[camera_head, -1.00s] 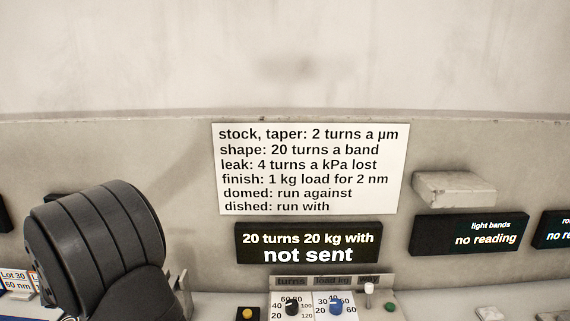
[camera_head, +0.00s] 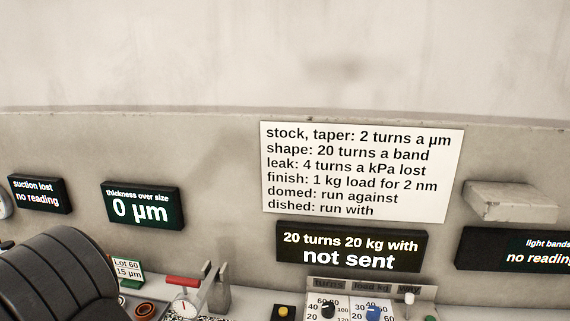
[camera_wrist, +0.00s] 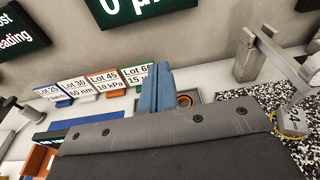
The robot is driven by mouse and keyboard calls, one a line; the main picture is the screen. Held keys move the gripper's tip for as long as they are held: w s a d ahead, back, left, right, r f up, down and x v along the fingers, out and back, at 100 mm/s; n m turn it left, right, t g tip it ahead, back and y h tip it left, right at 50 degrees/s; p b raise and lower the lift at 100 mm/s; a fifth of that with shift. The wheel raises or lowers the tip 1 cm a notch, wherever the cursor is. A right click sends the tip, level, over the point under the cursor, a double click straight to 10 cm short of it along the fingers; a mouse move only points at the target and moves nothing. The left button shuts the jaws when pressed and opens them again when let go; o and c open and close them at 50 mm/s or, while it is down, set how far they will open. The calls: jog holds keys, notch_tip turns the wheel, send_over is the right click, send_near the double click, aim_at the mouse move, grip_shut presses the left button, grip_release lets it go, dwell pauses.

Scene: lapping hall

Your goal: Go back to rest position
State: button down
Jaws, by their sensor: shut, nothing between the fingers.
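My gripper (camera_wrist: 156,88) shows in the wrist view as two blue fingers pressed together, with nothing between them. They point toward the row of lot cards at the back of the bench, and I cannot tell how far above the bench they are. In the head view my dark, ribbed arm fills the lower left corner; the gripper itself is out of that picture.
A panel with a black knob (camera_head: 327,310), blue knob (camera_head: 373,313) and yellow button (camera_head: 283,312) sits below the "not sent" display (camera_head: 350,249). A thickness display (camera_head: 143,206) reads 0 µm.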

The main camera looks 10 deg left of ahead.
jog(key=s+a+r+t, duration=0.2)
jog(key=s+a, duration=0.1)
jog(key=s, duration=0.3)
jog(key=w, duration=0.8)
jog(key=c, duration=2.1)
grip_release()
jog(key=shift+d, duration=0.1)
jog(key=o, duration=1.5)
jog(key=s, duration=0.8)
jog(key=shift+c, duration=0.2)
jog(key=o, duration=0.6)
jog(key=w, duration=0.9)
jog(key=shift+w, duration=0.25)
jog(key=shift+o, duration=0.2)
